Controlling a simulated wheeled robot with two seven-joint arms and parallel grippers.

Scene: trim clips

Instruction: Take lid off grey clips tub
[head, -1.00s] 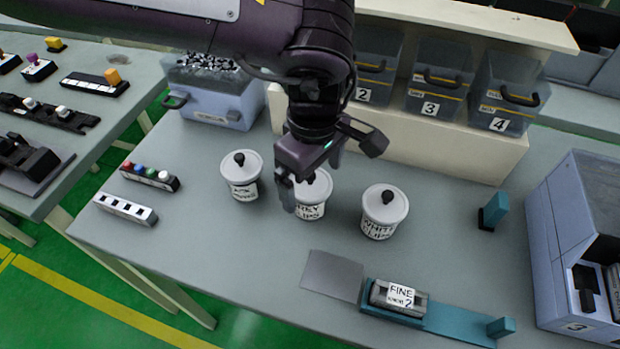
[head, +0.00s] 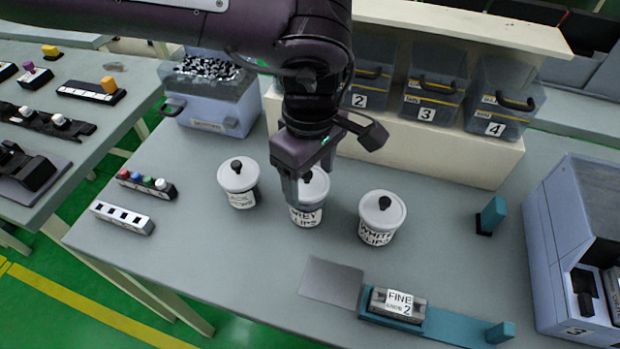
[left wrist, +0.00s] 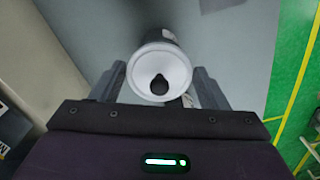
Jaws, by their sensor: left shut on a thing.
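The grey clips tub (head: 306,217) is the middle of three white tubs on the table, its label partly readable. Its lid (head: 319,184) sits on top and is partly hidden by my left gripper (head: 303,188). In the left wrist view the round white lid (left wrist: 142,76) with its black knob (left wrist: 159,87) lies between the two fingers of my left gripper (left wrist: 160,78). The left gripper is shut on the lid, one finger on each side. My right gripper is not in view.
The black clips tub (head: 238,184) stands close on the left and the white clips tub (head: 382,218) on the right. Numbered bins (head: 437,85) line the back. A teal fixture with a "FINE 2" block (head: 398,303) lies in front.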

